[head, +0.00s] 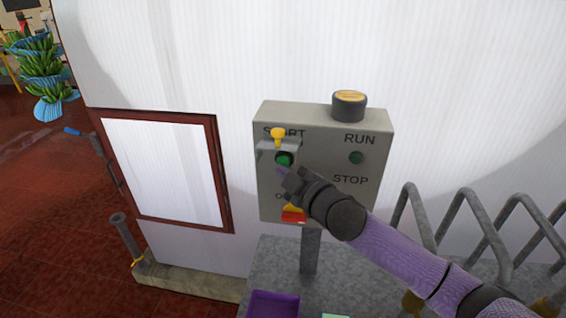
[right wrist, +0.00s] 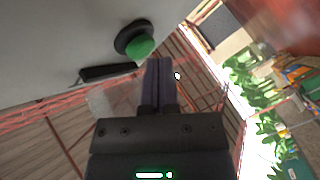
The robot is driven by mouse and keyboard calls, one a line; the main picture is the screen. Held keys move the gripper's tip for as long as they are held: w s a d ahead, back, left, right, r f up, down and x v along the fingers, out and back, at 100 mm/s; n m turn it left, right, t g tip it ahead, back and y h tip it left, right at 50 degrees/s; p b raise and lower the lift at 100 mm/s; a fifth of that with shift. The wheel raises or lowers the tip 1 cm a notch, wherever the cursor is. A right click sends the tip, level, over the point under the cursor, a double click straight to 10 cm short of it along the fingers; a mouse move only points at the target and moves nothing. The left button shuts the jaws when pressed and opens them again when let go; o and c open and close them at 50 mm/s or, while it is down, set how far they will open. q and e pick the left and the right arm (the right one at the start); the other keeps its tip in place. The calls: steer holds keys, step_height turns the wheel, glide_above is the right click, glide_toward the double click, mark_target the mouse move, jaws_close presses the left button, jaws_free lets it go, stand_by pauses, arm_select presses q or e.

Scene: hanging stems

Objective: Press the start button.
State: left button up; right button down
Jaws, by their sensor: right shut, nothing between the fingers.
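The start button (head: 285,158) is a round green button in a dark collar, under the partly hidden START label on a grey control box (head: 320,114). A clear flap (head: 264,150) with a yellow knob (head: 278,134) shows over and above it. In the right wrist view the green button (right wrist: 139,47) is bare, and the clear flap (right wrist: 112,100) stands out from the panel beside it. My right gripper (head: 285,174) is shut and empty, its tips just below the button. They look close, but contact cannot be told. My left gripper is out of view.
A green RUN lamp (head: 356,157) and a dark, yellow-topped knob (head: 349,104) are on the box. A red and yellow control (head: 293,214) sits below, partly behind my gripper. Grey metal rails (head: 470,205) stand at the right. A purple tray (head: 273,303) lies below.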

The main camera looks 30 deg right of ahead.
steer(key=shift+w+d, duration=0.25)
steer(key=shift+w, duration=0.1)
steer(key=shift+w+d, duration=0.1)
stand_by(0.3)
steer(key=shift+s+a+p, duration=0.35)
steer(key=shift+s, duration=0.1)
steer(key=s+a+p, duration=0.1)
steer(key=s, duration=0.1)
steer(key=s+a+p, duration=0.1)
steer(key=s+a, duration=0.1)
steer(key=shift+s+a, duration=0.3)
steer(key=shift+s, duration=0.1)
